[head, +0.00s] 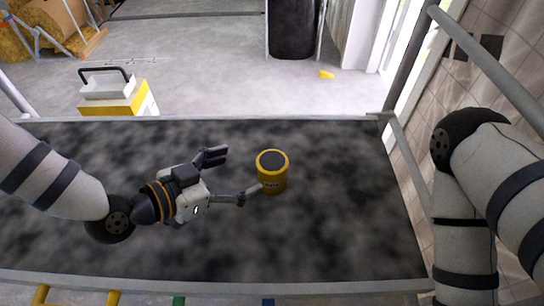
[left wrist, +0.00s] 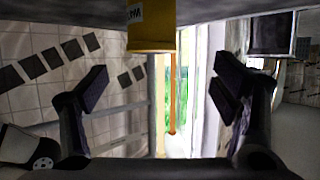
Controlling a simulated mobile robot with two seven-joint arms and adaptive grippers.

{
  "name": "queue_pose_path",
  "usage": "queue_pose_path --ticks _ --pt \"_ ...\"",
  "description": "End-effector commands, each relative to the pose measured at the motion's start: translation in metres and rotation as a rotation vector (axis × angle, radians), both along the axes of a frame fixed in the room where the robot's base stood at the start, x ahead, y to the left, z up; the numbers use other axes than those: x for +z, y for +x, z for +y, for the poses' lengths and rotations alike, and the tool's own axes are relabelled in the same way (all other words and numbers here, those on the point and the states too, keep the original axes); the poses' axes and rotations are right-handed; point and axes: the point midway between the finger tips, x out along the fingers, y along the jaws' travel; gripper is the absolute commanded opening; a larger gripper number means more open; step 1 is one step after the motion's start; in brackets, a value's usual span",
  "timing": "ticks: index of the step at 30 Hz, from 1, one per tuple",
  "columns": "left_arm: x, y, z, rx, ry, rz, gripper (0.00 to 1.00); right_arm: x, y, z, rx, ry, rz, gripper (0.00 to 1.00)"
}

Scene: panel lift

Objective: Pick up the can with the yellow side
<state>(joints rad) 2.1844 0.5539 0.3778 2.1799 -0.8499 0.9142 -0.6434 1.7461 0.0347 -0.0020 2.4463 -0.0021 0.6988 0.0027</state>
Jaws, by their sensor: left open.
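A short yellow can (head: 272,181) with a dark top stands upright on the dark mottled platform (head: 340,235), right of the platform's middle. In the left wrist view the can (left wrist: 151,38) appears at the top, between and beyond the two spread fingers (left wrist: 168,88). Nothing is between the fingers. My right arm is at the right edge, and its gripper is out of view.
Grey metal rails (head: 408,180) border the platform. A tiled wall (head: 505,75) stands at the right. A yellow and white toolbox (head: 112,95) stands on the floor beyond the platform. The platform around the can is clear.

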Motion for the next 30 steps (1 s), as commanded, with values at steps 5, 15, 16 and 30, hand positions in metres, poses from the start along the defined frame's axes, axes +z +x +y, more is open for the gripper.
queue_pose_path --ticks 5,15,16,30 --pt "-0.019 0.022 -0.026 -0.003 0.001 0.006 0.81 -0.007 -0.008 0.0 0.0 0.0 0.024 0.4" --pt "-0.035 0.054 -0.067 0.0 0.0 0.006 0.81 -0.012 -0.011 0.0 0.001 0.0 0.034 0.4" --pt "-0.037 0.056 -0.069 -0.001 0.0 0.006 0.81 -0.012 -0.011 0.0 0.001 0.0 0.035 0.4" --pt "-0.036 0.059 -0.072 -0.001 -0.001 0.004 0.33 -0.012 -0.011 0.0 0.001 0.0 0.034 0.4"
